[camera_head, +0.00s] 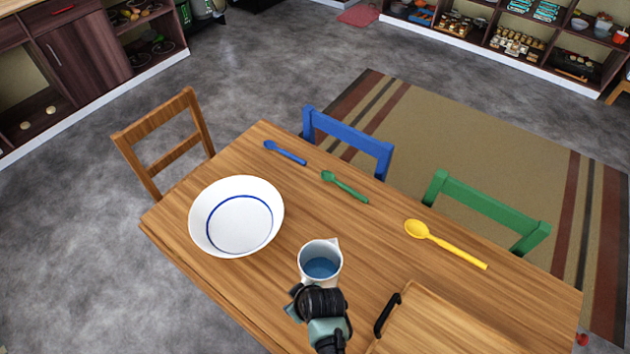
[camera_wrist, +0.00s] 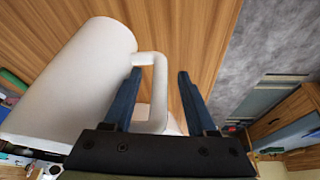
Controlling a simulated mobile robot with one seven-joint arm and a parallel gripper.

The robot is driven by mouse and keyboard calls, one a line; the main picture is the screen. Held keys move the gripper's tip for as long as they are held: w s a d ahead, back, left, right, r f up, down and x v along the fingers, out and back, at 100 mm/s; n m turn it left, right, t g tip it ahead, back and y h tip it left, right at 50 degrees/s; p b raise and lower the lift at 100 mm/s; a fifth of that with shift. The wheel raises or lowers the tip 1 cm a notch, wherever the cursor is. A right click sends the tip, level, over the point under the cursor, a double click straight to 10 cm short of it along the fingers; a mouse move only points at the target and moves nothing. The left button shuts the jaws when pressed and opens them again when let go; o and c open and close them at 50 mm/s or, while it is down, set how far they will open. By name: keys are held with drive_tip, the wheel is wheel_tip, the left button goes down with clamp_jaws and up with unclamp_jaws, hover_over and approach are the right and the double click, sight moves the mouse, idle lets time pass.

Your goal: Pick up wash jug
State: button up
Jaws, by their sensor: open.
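The wash jug (camera_head: 321,252) is white with a blue inside and a small spout. It stands upright on the wooden table (camera_head: 262,290), just beyond my gripper (camera_head: 318,298) in the head view. In the wrist view the white jug (camera_wrist: 75,75) fills the left side. My gripper (camera_wrist: 160,73) is open there, with two dark blue fingers. The upright bar of the jug's handle lies between them, the left finger showing in the handle's loop and the right finger outside it. Whether a finger touches the handle cannot be told.
A white bowl with a blue ring (camera_head: 237,216) stands left of the jug. A wooden tray (camera_head: 440,325) with a black handle lies close at right. Blue (camera_head: 285,152), green (camera_head: 345,187) and yellow (camera_head: 445,243) spoons lie farther back. Chairs stand around the table.

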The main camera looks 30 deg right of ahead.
drive_tip(key=shift+w+f, duration=0.1)
drive_tip(key=shift+f, duration=0.25)
clamp_jaws()
idle(1.2)
drive_tip(key=shift+r, duration=0.1)
